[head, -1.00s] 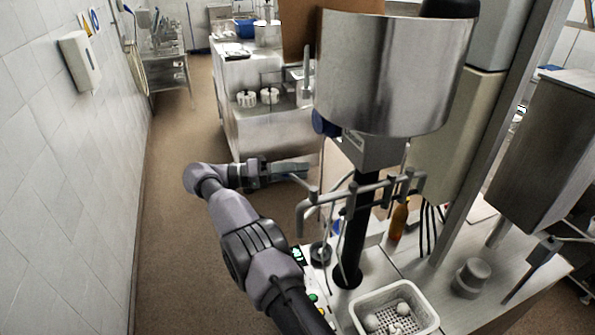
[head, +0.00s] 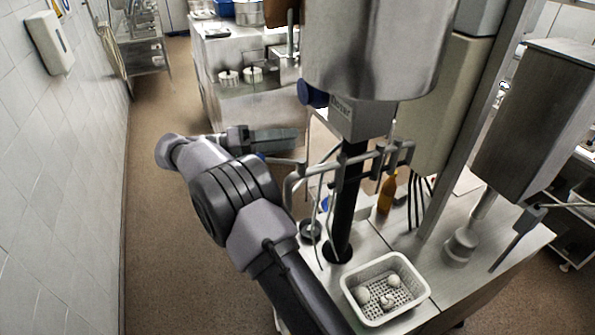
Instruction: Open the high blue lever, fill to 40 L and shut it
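A dark blue rounded part (head: 312,93) sits at the lower left of the big steel cylinder (head: 372,45); whether it is the high lever I cannot tell. A small blue spot (head: 262,157) shows at the left end of the grey pipework (head: 345,168), just under my gripper. Another blue piece (head: 327,204) is low by the black column. My gripper (head: 292,139) points right, left of the pipework and below the dark blue part. It is seen side-on, so its opening and any contact are unclear. No litre reading is legible.
A white perforated basket (head: 412,303) with several pale round objects stands on the steel counter (head: 460,285). An orange-brown bottle (head: 387,192) stands behind the pipework. A steel box (head: 535,115) is at right. The brown floor (head: 155,240) is clear at left.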

